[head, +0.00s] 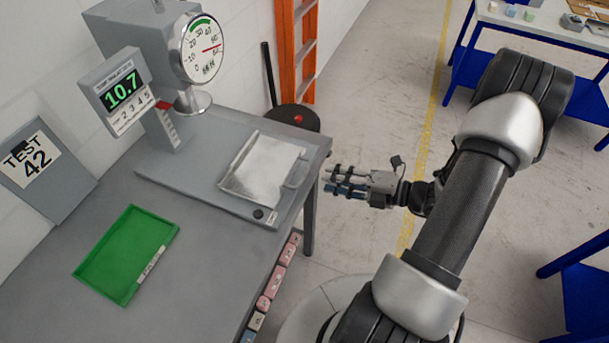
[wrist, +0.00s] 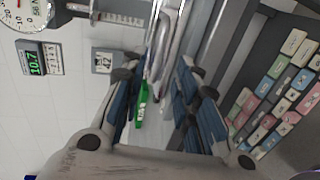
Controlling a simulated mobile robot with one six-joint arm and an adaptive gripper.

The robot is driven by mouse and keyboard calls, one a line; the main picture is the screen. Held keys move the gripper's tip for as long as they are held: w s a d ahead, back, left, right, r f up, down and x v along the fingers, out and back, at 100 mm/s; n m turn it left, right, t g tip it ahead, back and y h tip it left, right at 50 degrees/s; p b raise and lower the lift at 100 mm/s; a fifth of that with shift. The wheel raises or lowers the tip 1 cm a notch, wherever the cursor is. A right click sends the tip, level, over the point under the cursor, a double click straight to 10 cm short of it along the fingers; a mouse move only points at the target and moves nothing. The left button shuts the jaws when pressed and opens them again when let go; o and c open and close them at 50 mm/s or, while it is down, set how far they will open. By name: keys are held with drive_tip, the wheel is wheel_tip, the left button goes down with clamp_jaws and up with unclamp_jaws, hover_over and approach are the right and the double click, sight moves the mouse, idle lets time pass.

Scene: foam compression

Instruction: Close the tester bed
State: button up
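The tester bed (head: 262,168) is a bright metal tray on the grey tester base (head: 190,187). It sits out to the right of the round press plate (head: 193,101), not beneath it, and looks empty. Its handle (head: 297,174) is on the right side, near the table edge. My gripper (head: 327,181) is just right of the handle, beyond the table edge, and looks apart from it. In the wrist view my gripper (wrist: 160,84) has its blue-padded fingers spread, with shiny metal of the bed (wrist: 168,45) ahead between them. Nothing is held.
The display (head: 122,92) reads 10.7 beside the dial gauge (head: 203,47). A green tray (head: 127,253) and a TEST 42 sign (head: 36,165) are on the table. Coloured blocks (head: 272,283) lie below the table's front edge. An orange ladder (head: 296,50) stands behind.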

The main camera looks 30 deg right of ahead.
sight(304, 172)
drive_tip(key=b+x, duration=0.1)
drive_tip(key=x, duration=0.7)
drive_tip(key=shift+w+a+f+b, duration=0.1)
drive_tip(key=shift+w+a+b, duration=0.2)
drive_tip(key=shift+b, duration=0.1)
drive_tip(key=shift+c, duration=0.5)
clamp_jaws()
